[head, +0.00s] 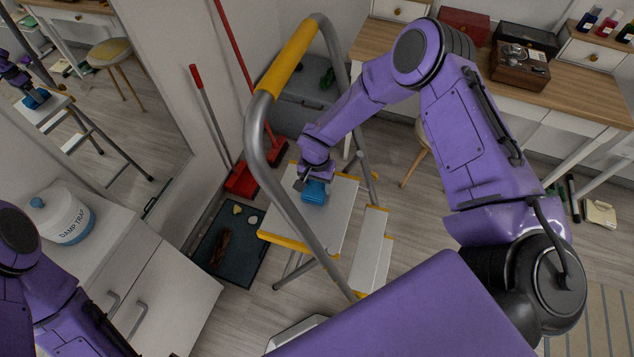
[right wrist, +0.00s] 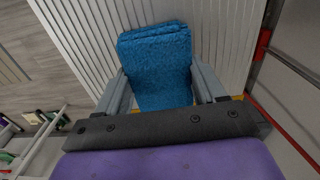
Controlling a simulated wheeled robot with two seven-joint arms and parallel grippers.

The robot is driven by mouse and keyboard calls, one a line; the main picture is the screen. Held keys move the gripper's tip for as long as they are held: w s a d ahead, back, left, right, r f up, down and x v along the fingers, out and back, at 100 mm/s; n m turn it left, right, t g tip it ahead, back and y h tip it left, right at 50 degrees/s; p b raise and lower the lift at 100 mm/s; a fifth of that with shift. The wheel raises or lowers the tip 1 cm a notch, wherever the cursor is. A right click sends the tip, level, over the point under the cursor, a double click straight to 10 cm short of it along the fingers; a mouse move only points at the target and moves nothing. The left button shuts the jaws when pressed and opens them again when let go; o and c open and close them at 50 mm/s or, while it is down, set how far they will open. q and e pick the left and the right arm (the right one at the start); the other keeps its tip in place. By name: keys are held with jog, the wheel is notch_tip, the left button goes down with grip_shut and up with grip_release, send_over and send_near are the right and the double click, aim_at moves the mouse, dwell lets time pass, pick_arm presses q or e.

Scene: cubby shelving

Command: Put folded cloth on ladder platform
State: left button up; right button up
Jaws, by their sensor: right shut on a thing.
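The folded cloth (head: 314,192) is a small blue bundle at the ladder's white top platform (head: 336,214). My right gripper (head: 302,184) reaches down over the platform and is shut on the cloth. In the right wrist view the blue terry cloth (right wrist: 157,62) sits between the two grey fingers of the right gripper (right wrist: 163,92), with the ribbed white platform (right wrist: 225,30) behind it. I cannot tell whether the cloth touches the platform. My left arm shows at the lower left of the head view, but its gripper is out of sight.
The ladder's grey rail with a yellow grip (head: 288,55) arches beside the platform. Red-handled tools (head: 242,180) lean behind it. A dark tray (head: 228,243) lies on the floor. A white cabinet (head: 160,285) with a damp trap tub (head: 62,218) stands left. A wooden desk (head: 590,88) is at right.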

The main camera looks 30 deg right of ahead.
aim_at(317, 185)
jog(key=o, duration=1.1)
jog(key=shift+f, duration=0.15)
jog(key=shift+r+p, duration=0.3)
jog(key=shift+r, duration=0.1)
notch_tip(317, 185, up, 12)
jog(key=b, duration=0.1)
jog(key=shift+f, duration=0.15)
